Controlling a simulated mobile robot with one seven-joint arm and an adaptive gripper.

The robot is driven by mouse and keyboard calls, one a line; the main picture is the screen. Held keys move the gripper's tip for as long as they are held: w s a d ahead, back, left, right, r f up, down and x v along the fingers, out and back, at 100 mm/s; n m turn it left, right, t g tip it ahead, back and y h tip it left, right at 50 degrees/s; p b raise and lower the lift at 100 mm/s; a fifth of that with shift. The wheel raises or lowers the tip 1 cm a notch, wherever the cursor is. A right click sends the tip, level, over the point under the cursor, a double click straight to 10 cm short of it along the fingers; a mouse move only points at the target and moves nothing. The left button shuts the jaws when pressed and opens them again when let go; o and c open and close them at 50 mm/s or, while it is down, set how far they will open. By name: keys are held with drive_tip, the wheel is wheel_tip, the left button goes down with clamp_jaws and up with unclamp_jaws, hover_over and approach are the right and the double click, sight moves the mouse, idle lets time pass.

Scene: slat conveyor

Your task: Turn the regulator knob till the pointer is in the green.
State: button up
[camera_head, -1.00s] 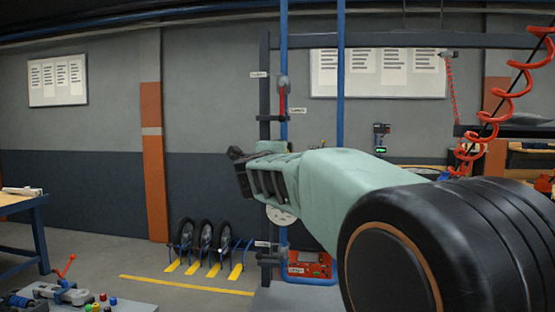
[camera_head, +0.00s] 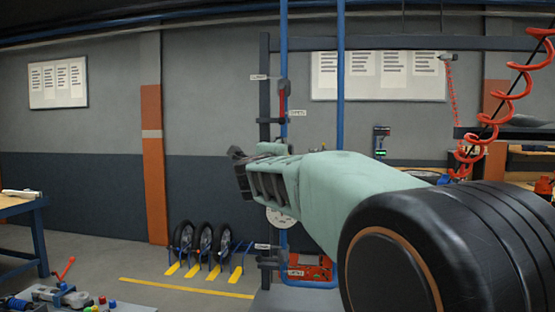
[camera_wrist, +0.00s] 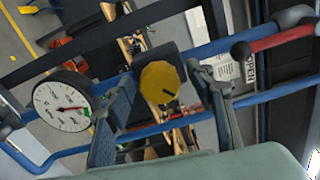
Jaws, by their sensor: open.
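The yellow regulator knob (camera_wrist: 160,82) with a dark mark on its face shows in the wrist view, between the two fingers of my open gripper (camera_wrist: 158,73). I cannot tell whether the fingers touch it. The round white gauge (camera_wrist: 60,104) is left of it. Its red pointer points toward the right rim, near a small green patch; whether it lies inside the green is too small to tell. In the head view my gripper (camera_head: 238,172) is in front of the blue pipework, the gauge (camera_head: 280,218) is partly covered below it, and the knob is hidden.
A red-handled lever (camera_wrist: 275,40) sits on the blue pipe at upper right in the wrist view; it also shows above my gripper in the head view (camera_head: 282,102). A blue pipe (camera_wrist: 250,103) crosses below. A coiled red hose (camera_head: 482,105) hangs at right.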

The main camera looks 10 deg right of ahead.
drive_tip(key=shift+s, duration=0.1)
drive_tip(key=v, duration=0.7)
drive_tip(key=shift+s, duration=0.15)
